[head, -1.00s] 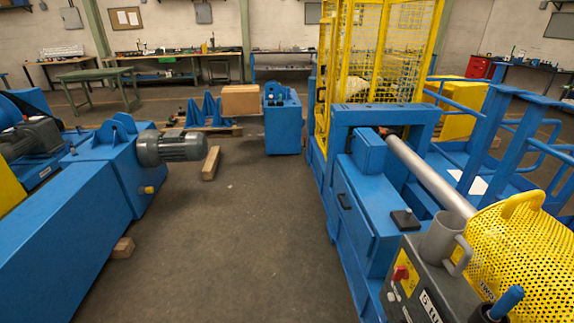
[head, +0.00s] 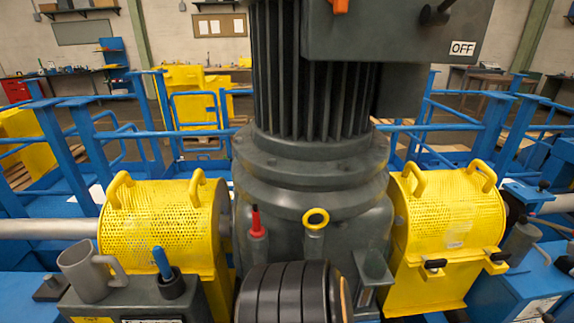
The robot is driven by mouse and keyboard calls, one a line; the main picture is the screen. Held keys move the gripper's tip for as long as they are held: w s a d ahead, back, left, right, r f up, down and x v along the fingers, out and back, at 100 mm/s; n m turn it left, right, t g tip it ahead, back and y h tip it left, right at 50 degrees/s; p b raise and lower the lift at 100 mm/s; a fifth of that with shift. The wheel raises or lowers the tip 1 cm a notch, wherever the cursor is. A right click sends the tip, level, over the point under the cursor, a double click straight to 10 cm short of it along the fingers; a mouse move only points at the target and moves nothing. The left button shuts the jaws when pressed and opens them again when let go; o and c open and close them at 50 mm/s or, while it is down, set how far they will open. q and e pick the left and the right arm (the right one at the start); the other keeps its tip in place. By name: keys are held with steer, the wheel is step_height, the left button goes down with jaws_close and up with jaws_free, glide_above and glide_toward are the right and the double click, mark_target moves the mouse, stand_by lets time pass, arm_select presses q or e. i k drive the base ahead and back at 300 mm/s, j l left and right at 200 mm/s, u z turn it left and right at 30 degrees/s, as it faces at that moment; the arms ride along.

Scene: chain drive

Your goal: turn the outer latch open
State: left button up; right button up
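Two small latches with dark handles sit on the front lower edge of the right yellow perforated guard (head: 445,215). One latch (head: 433,264) is toward the guard's left side, nearer the grey motor. The other latch (head: 497,257) is at its right end, on a yellow tab. Both handles look roughly level; I cannot tell if either is open. The guard looks shut, with two yellow handles on top. Neither of my grippers is in view.
The large grey motor (head: 315,150) with an OFF switch box (head: 430,35) stands in the middle. A black ribbed roller (head: 285,295) is in front.

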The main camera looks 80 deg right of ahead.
mark_target(497, 258)
steer(key=z, duration=4.4)
steer(key=i+l, duration=0.1)
steer(key=l, duration=0.2)
steer(key=i+l, duration=0.1)
steer(key=l, duration=0.2)
steer(key=i+l, duration=0.1)
steer(key=l, duration=0.2)
steer(key=i+l+u, duration=0.1)
steer(key=l+u, duration=0.25)
steer(key=u, duration=0.15)
steer(key=l+u, duration=0.5)
steer(key=i+j, duration=0.05)
steer(key=j, duration=0.05)
